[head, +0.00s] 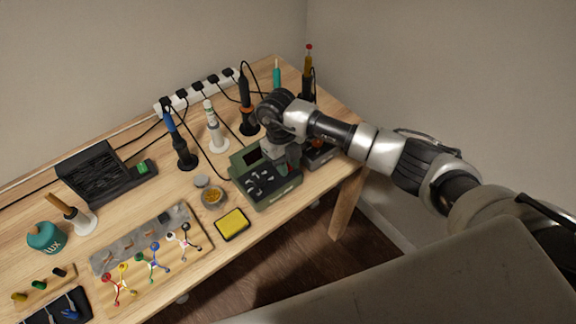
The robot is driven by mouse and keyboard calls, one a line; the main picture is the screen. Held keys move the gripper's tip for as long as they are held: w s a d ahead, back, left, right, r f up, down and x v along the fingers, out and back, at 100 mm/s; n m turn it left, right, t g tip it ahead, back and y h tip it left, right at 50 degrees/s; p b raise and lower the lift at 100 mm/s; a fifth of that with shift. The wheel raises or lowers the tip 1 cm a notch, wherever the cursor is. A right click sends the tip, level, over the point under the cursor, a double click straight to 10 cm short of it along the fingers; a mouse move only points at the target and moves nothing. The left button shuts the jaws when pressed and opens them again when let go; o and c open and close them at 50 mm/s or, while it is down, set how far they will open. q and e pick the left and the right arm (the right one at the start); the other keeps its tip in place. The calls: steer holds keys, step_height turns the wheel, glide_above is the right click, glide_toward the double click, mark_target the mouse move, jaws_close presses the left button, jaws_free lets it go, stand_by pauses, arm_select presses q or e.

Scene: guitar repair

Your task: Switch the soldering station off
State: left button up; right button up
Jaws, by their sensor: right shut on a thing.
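A green box-shaped unit with a black top panel and small pale controls (266,186) stands near the front edge of the workbench; it looks like the soldering station. A second, dark grey unit (320,158) stands just right of it, partly hidden by my arm. My right gripper (281,160) reaches in from the right and points down at the back right part of the green unit. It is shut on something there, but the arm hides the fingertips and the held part. The power switch cannot be made out. My left gripper is out of view.
Soldering irons in stands (182,150) and a white power strip (205,88) with cables are behind. A yellow sponge tray (232,224), a small tin (212,197) and a board with colourful clips (200,243) lie left. A black fan-like unit (95,175) stands farther left.

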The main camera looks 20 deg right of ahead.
steer(key=shift+g, duration=0.5)
steer(key=o, duration=0.9)
steer(key=shift+w+r, duration=0.1)
steer(key=shift+r, duration=0.05)
steer(key=b+v, duration=0.2)
steer(key=v, duration=0.8)
steer(key=shift+a+r, duration=0.2)
steer(key=shift+r, duration=0.1)
